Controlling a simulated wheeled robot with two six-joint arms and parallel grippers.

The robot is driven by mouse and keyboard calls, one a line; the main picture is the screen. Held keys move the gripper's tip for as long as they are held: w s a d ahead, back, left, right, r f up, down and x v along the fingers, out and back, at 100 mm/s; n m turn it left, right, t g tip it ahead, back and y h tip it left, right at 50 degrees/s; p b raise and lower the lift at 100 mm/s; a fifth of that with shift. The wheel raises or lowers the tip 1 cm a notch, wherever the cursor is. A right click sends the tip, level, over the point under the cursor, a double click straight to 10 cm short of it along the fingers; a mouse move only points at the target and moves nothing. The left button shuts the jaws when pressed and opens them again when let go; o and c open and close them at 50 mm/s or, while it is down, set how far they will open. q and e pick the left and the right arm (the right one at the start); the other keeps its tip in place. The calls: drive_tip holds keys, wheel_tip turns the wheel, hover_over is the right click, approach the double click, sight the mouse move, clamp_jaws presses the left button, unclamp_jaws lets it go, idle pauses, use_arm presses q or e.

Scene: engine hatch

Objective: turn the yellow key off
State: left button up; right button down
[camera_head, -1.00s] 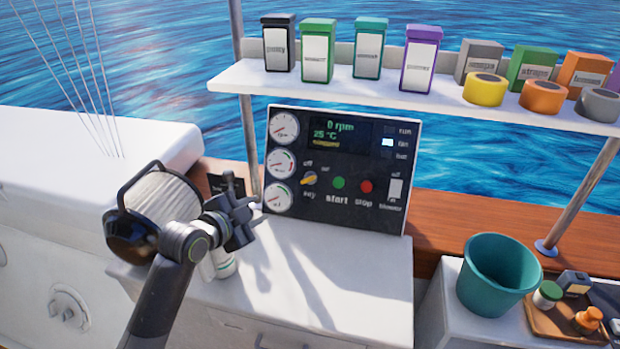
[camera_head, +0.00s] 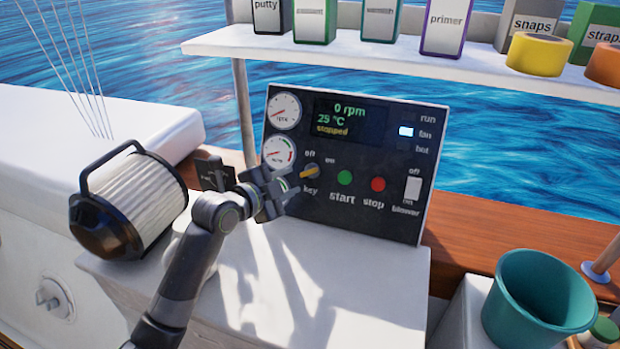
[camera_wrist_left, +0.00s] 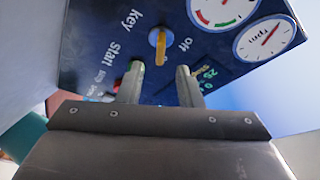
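The yellow key (camera_head: 311,172) sits on the dark engine panel (camera_head: 335,207), below the "off" label and left of the "on" label. Its yellow bar lies slightly slanted in the head view. My left gripper (camera_head: 287,186) is just left of the key, in front of the panel. In the left wrist view, the key (camera_wrist_left: 160,47) stands ahead of the gap between the two spread fingers (camera_wrist_left: 161,82). The left gripper is open and empty, and I see no contact with the key. My right gripper is not in view.
Beside the key are the green start button (camera_head: 345,177), red stop button (camera_head: 378,184) and white blower switch (camera_head: 412,189). The display (camera_head: 345,120) reads 0 rpm, stopped. A shelf (camera_head: 380,67) hangs above; a teal bucket (camera_head: 535,300) is at right.

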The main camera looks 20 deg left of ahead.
sight(306, 174)
use_arm(q)
drive_tip(key=shift+x, duration=3.55)
drive_tip(key=shift+r, duration=0.1)
drive_tip(key=shift+c, duration=0.2)
clamp_jaws()
